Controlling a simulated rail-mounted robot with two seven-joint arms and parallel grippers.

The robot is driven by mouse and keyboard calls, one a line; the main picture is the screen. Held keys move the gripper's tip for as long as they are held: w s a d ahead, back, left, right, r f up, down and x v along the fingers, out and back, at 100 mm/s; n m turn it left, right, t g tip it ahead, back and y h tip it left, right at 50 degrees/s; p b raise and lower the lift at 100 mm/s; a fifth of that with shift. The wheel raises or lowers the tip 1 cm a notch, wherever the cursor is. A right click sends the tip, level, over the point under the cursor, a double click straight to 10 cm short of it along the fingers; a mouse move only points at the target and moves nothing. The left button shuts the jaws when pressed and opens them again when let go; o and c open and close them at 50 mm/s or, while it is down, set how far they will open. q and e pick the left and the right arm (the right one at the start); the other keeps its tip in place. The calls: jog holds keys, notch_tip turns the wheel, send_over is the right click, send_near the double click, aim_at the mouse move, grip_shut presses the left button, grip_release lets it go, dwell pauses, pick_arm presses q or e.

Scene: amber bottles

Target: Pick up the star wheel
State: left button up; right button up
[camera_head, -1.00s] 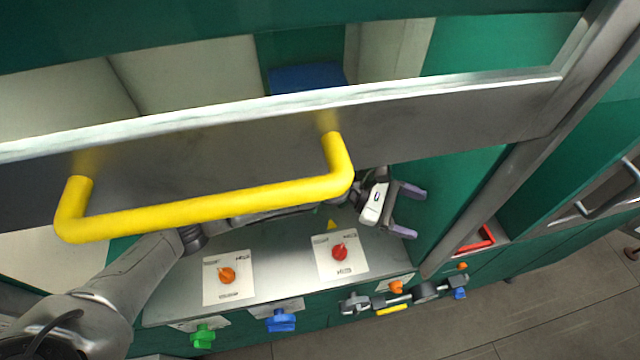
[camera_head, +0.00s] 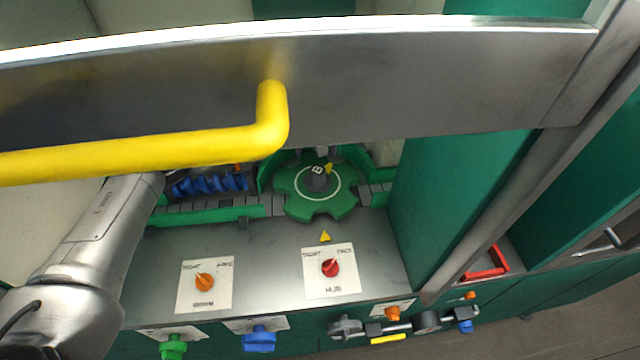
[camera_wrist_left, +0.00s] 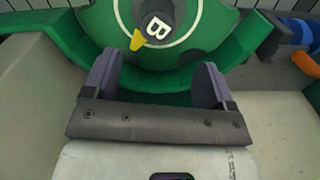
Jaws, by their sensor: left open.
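The star wheel (camera_head: 338,200) is a green notched disc with a white ring and a dark hub (camera_head: 318,180), lying in the machine behind the control panel. In the left wrist view the wheel (camera_wrist_left: 228,25) fills the top, with a hub marked "B" and a yellow pointer (camera_wrist_left: 137,40). My left gripper (camera_wrist_left: 155,70) is open and empty, its two fingers pointing toward the wheel's near edge; contact cannot be told. In the head view my left arm enters from the left and its gripper is hidden behind the raised door. My right gripper is out of view.
A grey door (camera_head: 420,80) with a yellow handle (camera_head: 140,150) hangs across the opening above the wheel. A blue screw (camera_head: 210,184) and green guides flank the wheel. The panel in front has an orange knob (camera_head: 204,282) and a red knob (camera_head: 330,268).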

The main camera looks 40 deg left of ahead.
aim_at(318, 169)
pick_arm(q)
jog(key=shift+d+f+p, duration=0.15)
jog(key=shift+f+p, duration=0.15)
jog(key=shift+f, duration=2.25)
jog(key=shift+d+f+p, duration=0.1)
jog(key=shift+f+p, duration=0.15)
jog(key=shift+f, duration=2.3)
jog(key=shift+r, duration=0.1)
jog(key=c, duration=1.2)
